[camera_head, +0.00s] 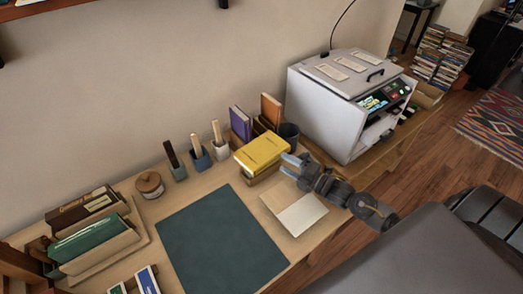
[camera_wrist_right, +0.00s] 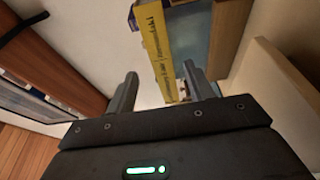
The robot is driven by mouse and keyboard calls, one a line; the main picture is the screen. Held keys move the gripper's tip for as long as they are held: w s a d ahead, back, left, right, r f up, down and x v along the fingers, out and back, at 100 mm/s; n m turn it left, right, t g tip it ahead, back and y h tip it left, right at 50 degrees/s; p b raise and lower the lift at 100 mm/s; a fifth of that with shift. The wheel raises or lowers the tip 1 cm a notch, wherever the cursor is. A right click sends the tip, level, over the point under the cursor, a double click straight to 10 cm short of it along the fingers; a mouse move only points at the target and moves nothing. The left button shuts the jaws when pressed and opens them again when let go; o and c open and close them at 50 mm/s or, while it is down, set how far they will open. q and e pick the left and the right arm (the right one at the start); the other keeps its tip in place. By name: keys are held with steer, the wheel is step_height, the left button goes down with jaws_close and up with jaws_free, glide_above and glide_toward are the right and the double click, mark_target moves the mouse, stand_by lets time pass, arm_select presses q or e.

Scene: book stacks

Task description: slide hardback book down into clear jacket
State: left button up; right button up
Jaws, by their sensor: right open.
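A yellow hardback book (camera_head: 262,150) lies on a tan block or box near the middle of the desk. In the right wrist view its lettered yellow spine (camera_wrist_right: 152,45) runs down toward the gap between the fingers. My right gripper (camera_head: 290,166) is open just right of the book; it also shows in the wrist view (camera_wrist_right: 162,88). No book is held, and I cannot tell whether the fingers touch it. A pale flat sheet or folder (camera_head: 302,214) lies in front of the book; I cannot tell whether it is the clear jacket. My left gripper is out of view.
A dark green mat (camera_head: 222,242) covers the desk's middle. A white machine (camera_head: 340,110) stands at the right. Tool holders (camera_head: 200,160), upright purple book (camera_head: 240,124) and a dark cup (camera_head: 289,135) stand behind. A book rack (camera_head: 105,250) is at the left.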

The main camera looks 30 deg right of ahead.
mark_target(275, 159)
steer(key=shift+w+a, duration=0.1)
steer(key=p+x, duration=0.2)
steer(key=x, duration=0.2)
steer(key=shift+w+a, duration=0.25)
steer(key=shift+a, duration=0.05)
steer(key=shift+w+a+f, duration=0.15)
steer(key=shift+w, duration=0.05)
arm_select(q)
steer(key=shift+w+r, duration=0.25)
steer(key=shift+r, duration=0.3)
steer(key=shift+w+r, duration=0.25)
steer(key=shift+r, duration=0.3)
arm_select(e)
steer(key=shift+c, duration=0.2)
jaws_close()
